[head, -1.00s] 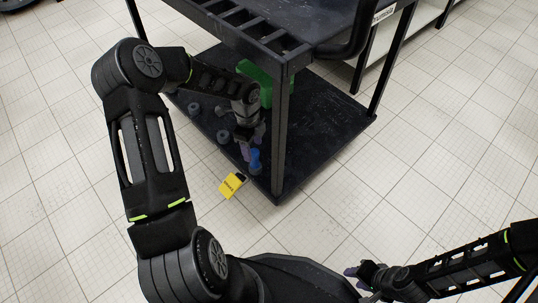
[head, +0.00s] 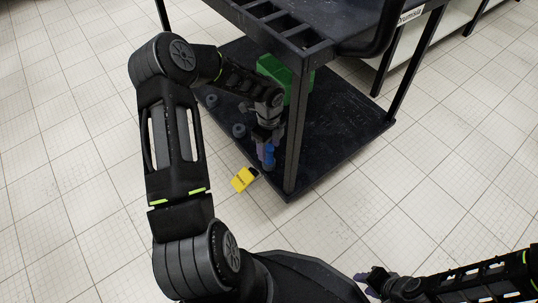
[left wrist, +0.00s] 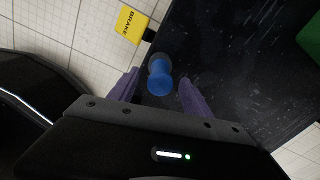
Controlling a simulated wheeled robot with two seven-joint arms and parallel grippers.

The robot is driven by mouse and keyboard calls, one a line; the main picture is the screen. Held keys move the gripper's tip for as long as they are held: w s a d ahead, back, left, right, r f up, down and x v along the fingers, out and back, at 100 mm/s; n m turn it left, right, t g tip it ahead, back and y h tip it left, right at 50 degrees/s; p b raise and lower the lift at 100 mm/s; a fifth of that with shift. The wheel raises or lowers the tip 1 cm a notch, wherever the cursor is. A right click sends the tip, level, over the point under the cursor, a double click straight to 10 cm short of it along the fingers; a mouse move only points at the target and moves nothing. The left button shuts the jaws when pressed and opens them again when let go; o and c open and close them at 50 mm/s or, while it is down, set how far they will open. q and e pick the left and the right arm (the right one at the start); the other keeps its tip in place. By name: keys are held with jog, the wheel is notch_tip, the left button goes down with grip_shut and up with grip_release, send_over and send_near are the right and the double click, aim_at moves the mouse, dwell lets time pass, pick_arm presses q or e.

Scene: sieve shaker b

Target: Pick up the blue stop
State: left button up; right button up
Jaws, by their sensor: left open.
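The blue stop (head: 269,154) stands on the lower shelf of the black cart, near the shelf's front corner. It is a short blue piece with a rounded top, and it also shows in the left wrist view (left wrist: 159,79). My left gripper (left wrist: 158,85) is open, with its purple fingers on either side of the stop and a visible gap to each. In the head view my left gripper (head: 264,150) reaches down beside the stop and partly covers it. My right gripper (head: 367,279) is at the bottom right, away from the cart; its finger gap is unclear.
The cart's lower shelf (head: 340,130) has a corner post (head: 297,125) close to the stop. A yellow brake pedal (head: 243,179) sticks out at the shelf edge. A green box (head: 272,66) and dark round pieces (head: 239,131) are further back. The upper shelf overhangs.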

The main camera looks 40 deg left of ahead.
aim_at(269, 156)
pick_arm(q)
notch_tip(269, 156, down, 5)
jog(key=b, duration=0.3)
jog(key=shift+a+f, duration=0.1)
jog(key=shift+f, duration=0.05)
jog(key=shift+c, duration=0.4)
grip_shut()
dwell(0.5)
